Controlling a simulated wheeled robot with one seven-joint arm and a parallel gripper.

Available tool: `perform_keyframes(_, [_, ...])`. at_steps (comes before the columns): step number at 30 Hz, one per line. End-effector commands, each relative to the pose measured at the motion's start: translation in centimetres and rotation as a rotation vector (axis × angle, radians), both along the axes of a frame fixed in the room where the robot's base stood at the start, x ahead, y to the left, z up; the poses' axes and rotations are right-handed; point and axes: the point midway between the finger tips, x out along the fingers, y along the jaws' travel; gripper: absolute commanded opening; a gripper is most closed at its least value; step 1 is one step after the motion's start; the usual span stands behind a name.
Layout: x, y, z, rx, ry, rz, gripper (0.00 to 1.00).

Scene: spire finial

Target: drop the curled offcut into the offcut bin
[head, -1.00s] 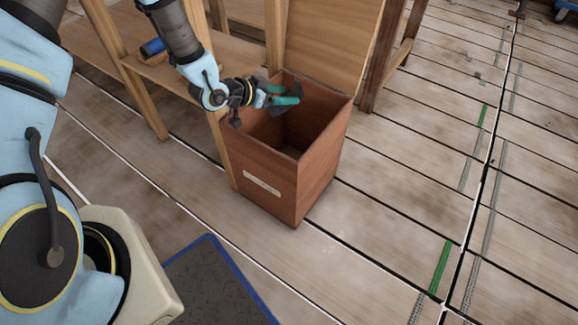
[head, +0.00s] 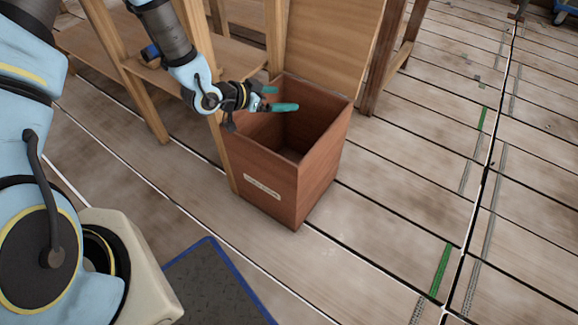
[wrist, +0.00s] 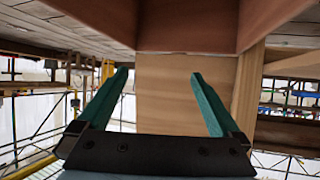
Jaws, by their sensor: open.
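The offcut bin (head: 322,160) is an open-topped reddish-brown wooden box with a pale label on its front, standing on the plank floor in the head view. My gripper (head: 284,98) reaches over its far left part, near the rim. Its two teal fingers are spread apart with nothing between them. In the wrist view the gripper (wrist: 160,75) is also open and empty, with brown wooden box walls (wrist: 185,25) at the top. The curled offcut does not show in either current view. The bin's bottom is shadowed and partly hidden by its walls.
A wooden bench or shelf frame (head: 130,75) stands left of and behind the bin, with a blue roll (head: 151,51) on it. A tall wooden panel (head: 332,45) rises behind the bin. The floor to the right is mostly open.

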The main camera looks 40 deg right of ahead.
Motion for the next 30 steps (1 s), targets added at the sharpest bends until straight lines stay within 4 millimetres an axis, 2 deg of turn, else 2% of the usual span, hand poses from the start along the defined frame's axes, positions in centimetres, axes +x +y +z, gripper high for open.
perform_keyframes(6, [0.4, 4.0, 2.4, 0.000, -0.002, 0.004, 1.00])
perform_keyframes(13, [0.4, 7.0, 4.0, 0.000, -0.001, 0.002, 1.00])
perform_keyframes(18, [0.4, 7.8, 4.4, -0.002, -0.001, 0.000, 1.00])
perform_keyframes(30, [0.4, 7.9, 4.4, -0.001, -0.001, 0.000, 1.00])
